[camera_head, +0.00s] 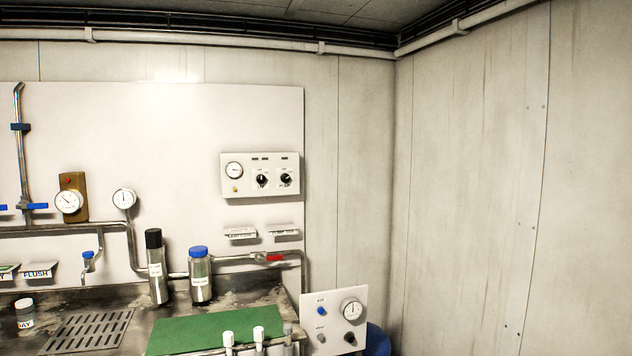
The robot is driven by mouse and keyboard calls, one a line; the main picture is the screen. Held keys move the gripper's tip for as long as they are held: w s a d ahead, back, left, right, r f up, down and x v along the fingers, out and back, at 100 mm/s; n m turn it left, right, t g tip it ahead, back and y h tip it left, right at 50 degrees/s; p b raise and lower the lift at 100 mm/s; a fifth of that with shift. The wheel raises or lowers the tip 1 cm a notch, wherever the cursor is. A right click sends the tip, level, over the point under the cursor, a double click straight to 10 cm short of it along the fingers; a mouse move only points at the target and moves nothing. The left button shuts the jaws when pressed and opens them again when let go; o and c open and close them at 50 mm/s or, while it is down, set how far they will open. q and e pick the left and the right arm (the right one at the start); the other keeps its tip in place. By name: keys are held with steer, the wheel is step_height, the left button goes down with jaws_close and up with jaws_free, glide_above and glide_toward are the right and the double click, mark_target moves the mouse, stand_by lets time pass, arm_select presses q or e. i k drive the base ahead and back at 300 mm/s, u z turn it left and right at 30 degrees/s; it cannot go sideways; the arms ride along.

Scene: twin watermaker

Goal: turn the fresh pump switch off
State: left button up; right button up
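A white control panel (260,175) is on the back wall, with a round gauge (234,170) and two black rotary knobs, a left knob (262,180) and a right knob (286,179). A second white panel (333,322) stands lower at the right end of the bench, with a gauge (351,309), a blue knob (321,311), a grey knob (321,338) and a black knob (349,338). The labels are too small to read, so I cannot tell which one is the fresh pump switch. Neither of my grippers is in view.
A dark-capped cylinder (156,268) and a blue-capped bottle (200,276) stand on the bench behind a green mat (185,333). Several white-capped vials (258,335) stand at the front edge. A pipe with a red-handled valve (272,257) runs below the wall panel.

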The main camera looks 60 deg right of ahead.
mark_target(286, 176)
steer(key=u, duration=1.45)
steer(key=i, duration=0.1)
steer(key=z, duration=3.2)
steer(key=i, duration=1)
steer(key=u, duration=0.2)
